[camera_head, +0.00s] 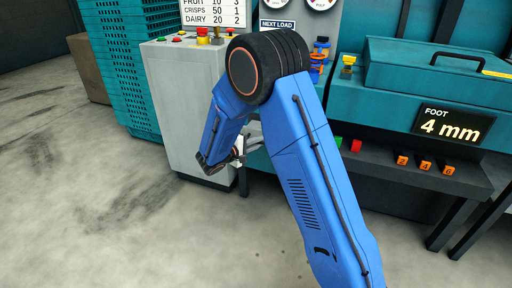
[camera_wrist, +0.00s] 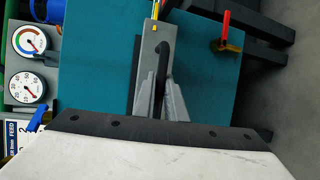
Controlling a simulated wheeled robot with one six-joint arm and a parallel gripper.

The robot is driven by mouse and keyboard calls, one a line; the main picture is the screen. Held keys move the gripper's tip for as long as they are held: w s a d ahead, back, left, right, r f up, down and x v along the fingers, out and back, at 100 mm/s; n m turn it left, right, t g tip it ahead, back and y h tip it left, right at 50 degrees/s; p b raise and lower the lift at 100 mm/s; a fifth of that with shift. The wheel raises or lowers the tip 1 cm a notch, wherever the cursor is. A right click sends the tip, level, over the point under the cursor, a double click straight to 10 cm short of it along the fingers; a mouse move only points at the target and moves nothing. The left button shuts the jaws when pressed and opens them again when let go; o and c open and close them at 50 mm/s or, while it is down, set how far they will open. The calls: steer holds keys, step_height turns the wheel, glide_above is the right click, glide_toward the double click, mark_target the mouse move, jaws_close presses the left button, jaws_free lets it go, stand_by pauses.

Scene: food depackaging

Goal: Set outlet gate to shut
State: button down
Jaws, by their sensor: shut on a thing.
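In the wrist view, my gripper (camera_wrist: 162,80) has its two grey fingers close together on a dark handle (camera_wrist: 163,48), which I take to be the outlet gate's. The handle lies over a grey plate (camera_wrist: 149,42) that has a yellow tip at its upper end. A teal machine panel (camera_wrist: 95,65) is behind it. In the head view, my blue arm covers most of this spot, and only a bit of my gripper shows beside the pale cabinet. The gate itself is largely hidden, so I cannot tell its position.
A red lever (camera_wrist: 226,22) on a yellow base is to the right of my gripper, and two round gauges (camera_wrist: 30,40) are to the left. A pale control cabinet (camera_head: 185,95) and teal crates (camera_head: 120,60) stand left of my arm. The floor (camera_head: 100,220) at left is clear.

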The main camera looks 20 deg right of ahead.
steer(key=w+d, duration=0.2)
steer(key=shift+w, duration=0.35)
steer(key=c, duration=2.1)
jaws_free()
steer(key=shift+a, duration=0.1)
steer(key=v, duration=1.7)
steer(key=shift+s, duration=0.15)
steer(key=shift+a+r, duration=0.1)
